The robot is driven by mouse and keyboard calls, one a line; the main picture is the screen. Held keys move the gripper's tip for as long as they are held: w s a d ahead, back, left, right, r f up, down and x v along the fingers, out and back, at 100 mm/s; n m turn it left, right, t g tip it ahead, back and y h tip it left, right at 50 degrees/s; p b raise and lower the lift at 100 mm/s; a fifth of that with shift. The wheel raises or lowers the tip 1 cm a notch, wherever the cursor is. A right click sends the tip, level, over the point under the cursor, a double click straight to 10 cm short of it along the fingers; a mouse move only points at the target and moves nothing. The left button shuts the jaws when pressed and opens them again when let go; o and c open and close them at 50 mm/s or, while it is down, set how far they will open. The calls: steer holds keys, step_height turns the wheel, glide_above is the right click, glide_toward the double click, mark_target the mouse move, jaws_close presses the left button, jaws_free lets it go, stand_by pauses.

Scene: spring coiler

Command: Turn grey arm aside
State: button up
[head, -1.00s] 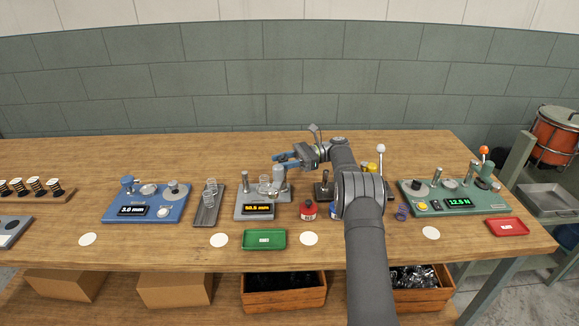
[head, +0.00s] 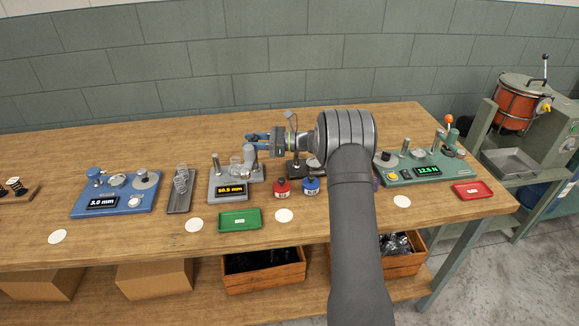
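The grey gauge (head: 227,193), a box with a yellow-lit display, stands on the bench left of centre. Its upright posts and a clear coil spring (head: 235,167) are on its top. A short grey arm (head: 250,153) shows at its back right, partly merged with my gripper in the picture. My gripper (head: 257,137), with blue fingers pointing left, is at the height of this arm in the picture, just behind or above it. I cannot tell whether they touch or how far apart the fingers are. I see nothing held.
A blue gauge (head: 120,201) and a grey tray with springs (head: 179,204) stand left. Red (head: 282,188) and blue (head: 311,187) bottles stand right of the grey gauge. A green tray (head: 240,219) lies in front. A green tester (head: 425,175) and red tray (head: 468,191) are right.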

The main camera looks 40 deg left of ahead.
steer(key=m+t+y, duration=0.1)
steer(key=m+t, duration=0.1)
steer(key=t, duration=0.1)
steer(key=m+t+y, duration=0.1)
steer(key=m+t, duration=0.1)
steer(key=t, duration=0.2)
steer(key=shift+m+y, duration=0.4)
steer(key=m+t, duration=0.2)
steer(key=t, duration=0.1)
steer(key=m+t, duration=0.2)
steer(key=t, duration=0.2)
steer(key=shift+m, duration=0.3)
steer(key=v, duration=1.7)
steer(key=shift+d, duration=0.15)
steer(key=shift+c, duration=0.3)
